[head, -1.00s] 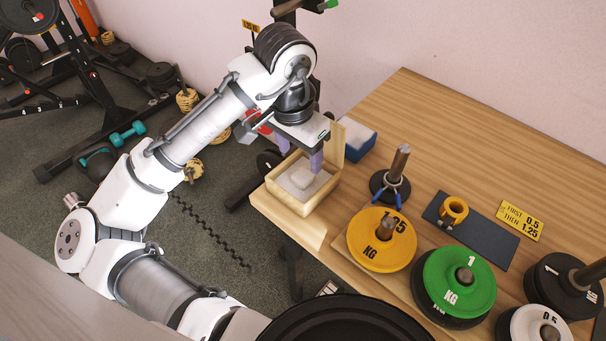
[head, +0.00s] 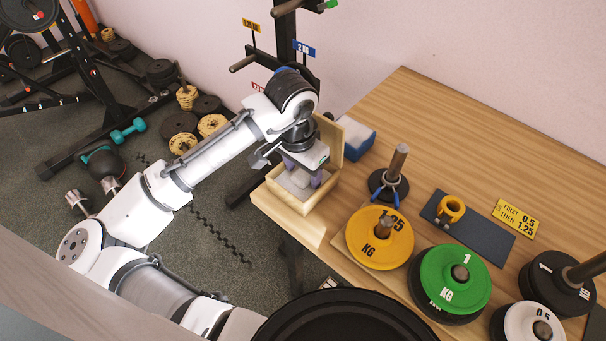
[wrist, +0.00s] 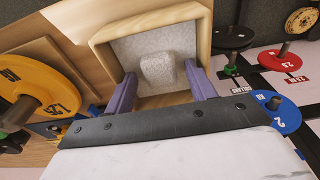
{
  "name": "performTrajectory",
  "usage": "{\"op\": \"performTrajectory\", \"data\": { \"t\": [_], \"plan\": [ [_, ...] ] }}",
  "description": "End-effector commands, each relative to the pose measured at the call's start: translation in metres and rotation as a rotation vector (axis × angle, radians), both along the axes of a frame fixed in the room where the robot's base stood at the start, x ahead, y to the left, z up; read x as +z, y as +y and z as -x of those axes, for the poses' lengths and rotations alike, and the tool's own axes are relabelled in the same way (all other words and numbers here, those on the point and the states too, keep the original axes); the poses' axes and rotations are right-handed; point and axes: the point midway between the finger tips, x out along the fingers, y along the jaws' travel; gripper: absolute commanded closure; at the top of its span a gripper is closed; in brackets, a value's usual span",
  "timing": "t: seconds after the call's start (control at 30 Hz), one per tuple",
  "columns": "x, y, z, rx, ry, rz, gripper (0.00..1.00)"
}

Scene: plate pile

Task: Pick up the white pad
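The white pad (wrist: 157,70) is a small, pale block with rounded edges. It lies on a light, speckled lining inside an open wooden box (head: 291,202) at the left corner of the table. In the head view the pad (head: 300,178) is partly hidden by my gripper. My gripper (wrist: 163,77) is open, with its two purple fingers reaching down into the box. The fingers stand apart to the left and right of the pad in the wrist view, with gaps between. In the head view my gripper (head: 303,181) is low over the box.
The box's raised lid (head: 329,140) stands behind my gripper. A blue and white block (head: 356,142) is beside it. A post with blue-handled pliers (head: 389,187), a yellow plate (head: 372,252) and a green plate (head: 450,288) stand to the right. A weight rack is behind.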

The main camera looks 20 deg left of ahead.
Motion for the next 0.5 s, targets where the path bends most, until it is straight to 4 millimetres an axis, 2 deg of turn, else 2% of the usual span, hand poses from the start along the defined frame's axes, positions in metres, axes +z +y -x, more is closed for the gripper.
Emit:
{"op": "performTrajectory", "data": {
  "t": [0.03,0.3,0.37,0.5],
  "plan": [
    [0.0001,0.0,0.0,0.0,0.0,0.0,0.51],
    [0.0003,0.0,0.0,0.0,0.0,0.0,0.86],
    [0.0004,0.0,0.0,0.0,0.0,0.0,0.9],
    [0.0006,0.0,0.0,0.0,0.0,0.0,0.9]
  ]
}}
